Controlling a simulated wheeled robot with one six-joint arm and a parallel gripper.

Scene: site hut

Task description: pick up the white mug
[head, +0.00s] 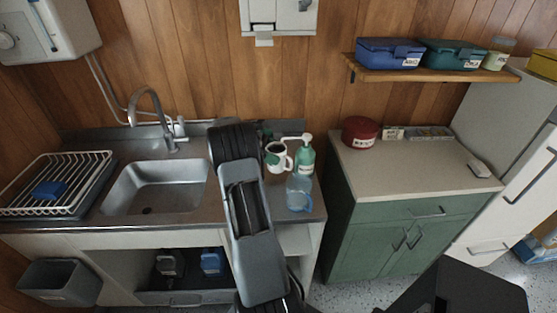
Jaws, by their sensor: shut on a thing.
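The white mug (280,162) stands upright at the right end of the sink counter, with a dark inside and a green mark on its side. Its handle points right. My gripper (263,147) is at the mug's left side, shut on it. My dark wrist and forearm hide most of the jaws and the counter left of the mug. I cannot tell whether the mug's base touches the counter.
A green pump bottle (305,156) stands close to the mug's right. A clear blue jug (299,193) is in front. The sink (155,187) and tap (152,112) are left of my arm. A shelf (432,75) with boxes hangs at upper right.

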